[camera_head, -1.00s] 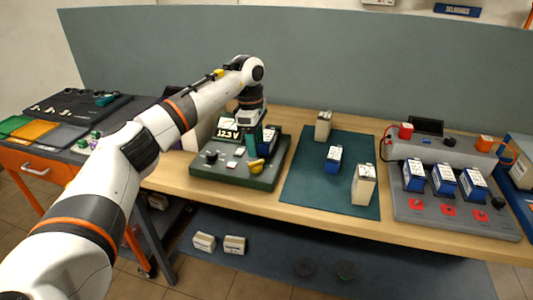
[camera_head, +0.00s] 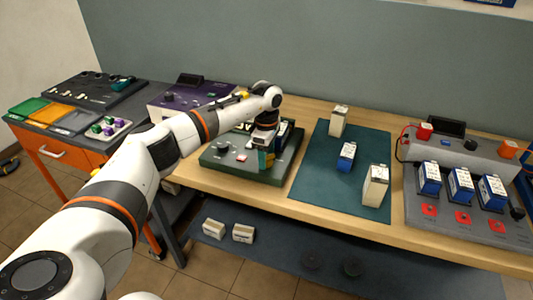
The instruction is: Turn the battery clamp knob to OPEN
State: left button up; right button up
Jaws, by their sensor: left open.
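The dark green tester (camera_head: 215,163) stands on the wooden bench, with a black knob (camera_head: 222,147) and a pale button at its left. A blue and white battery (camera_head: 283,132) sits in it, partly hidden behind my gripper. The knob's angle is hidden. My right gripper is out of view.
A teal mat (camera_head: 314,183) right of the tester holds a blue battery (camera_head: 346,156) and two cream ones. A grey charging station (camera_head: 470,233) with several blue batteries stands at the far right. A purple device (camera_head: 165,105) stands behind my arm.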

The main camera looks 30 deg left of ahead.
pick_arm(q)
jog(key=shift+f, duration=0.4)
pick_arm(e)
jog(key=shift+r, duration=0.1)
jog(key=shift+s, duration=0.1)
pick_arm(q)
jog(key=c, duration=1)
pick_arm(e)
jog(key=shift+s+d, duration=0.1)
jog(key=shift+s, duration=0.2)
